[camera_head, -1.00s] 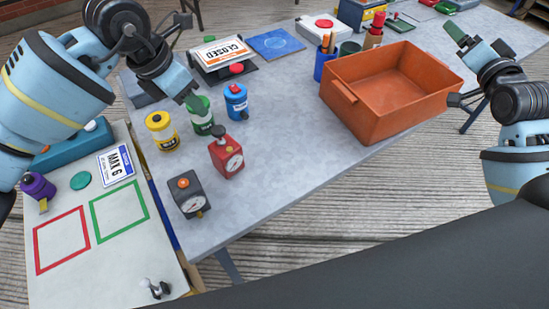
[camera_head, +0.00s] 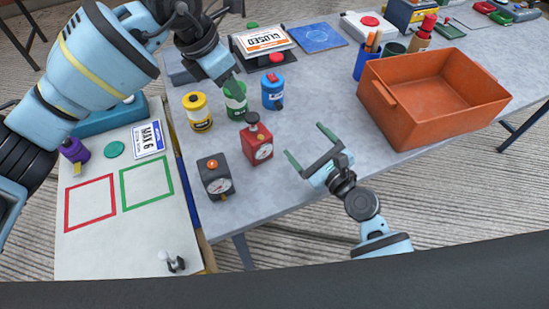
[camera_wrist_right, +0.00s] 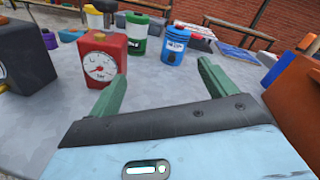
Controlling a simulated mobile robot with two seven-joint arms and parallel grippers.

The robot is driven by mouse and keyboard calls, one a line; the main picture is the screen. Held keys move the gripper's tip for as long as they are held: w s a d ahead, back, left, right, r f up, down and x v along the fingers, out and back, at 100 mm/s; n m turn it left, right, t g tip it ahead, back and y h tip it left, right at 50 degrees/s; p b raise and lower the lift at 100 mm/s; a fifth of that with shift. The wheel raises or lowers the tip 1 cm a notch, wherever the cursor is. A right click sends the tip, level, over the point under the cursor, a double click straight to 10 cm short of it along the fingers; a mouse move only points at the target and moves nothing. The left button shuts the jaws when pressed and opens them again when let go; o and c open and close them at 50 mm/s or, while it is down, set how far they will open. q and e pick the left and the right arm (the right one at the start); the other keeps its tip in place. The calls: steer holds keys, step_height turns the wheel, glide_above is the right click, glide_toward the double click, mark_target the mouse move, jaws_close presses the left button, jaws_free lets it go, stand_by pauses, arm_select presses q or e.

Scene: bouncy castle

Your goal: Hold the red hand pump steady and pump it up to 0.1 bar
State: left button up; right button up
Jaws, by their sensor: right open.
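The red hand pump (camera_head: 262,152) stands upright on the grey table, with a white gauge on its front and a dark knob on top. In the right wrist view the red pump (camera_wrist_right: 108,47) stands beyond the left finger; its gauge reading is too small to tell. My right gripper (camera_head: 305,142) is open and empty, to the right of the pump and apart from it. It also shows at the bottom of its wrist view (camera_wrist_right: 160,78). My left gripper (camera_head: 235,86) hangs at the green canister (camera_head: 236,106), behind the pump; its jaws are unclear, and contact cannot be told.
A dark gauge box (camera_head: 214,178) stands left of the pump near the table's front edge. A yellow canister (camera_head: 197,112) and a blue canister (camera_head: 272,92) stand behind. An orange bin (camera_head: 405,120) is at the right.

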mark_target(257, 139)
steer(key=s+a+m, duration=0.1)
steer(key=a, duration=0.2)
steer(key=a+f+m, duration=0.1)
steer(key=a+m, duration=0.1)
steer(key=s+a+m, duration=0.1)
steer(key=a, duration=0.2)
steer(key=shift+s+a+f+y, duration=0.3)
steer(key=shift+y, duration=0.1)
steer(key=shift+x, duration=3.85)
steer(key=c, duration=1.4)
arm_select(q)
jaws_close()
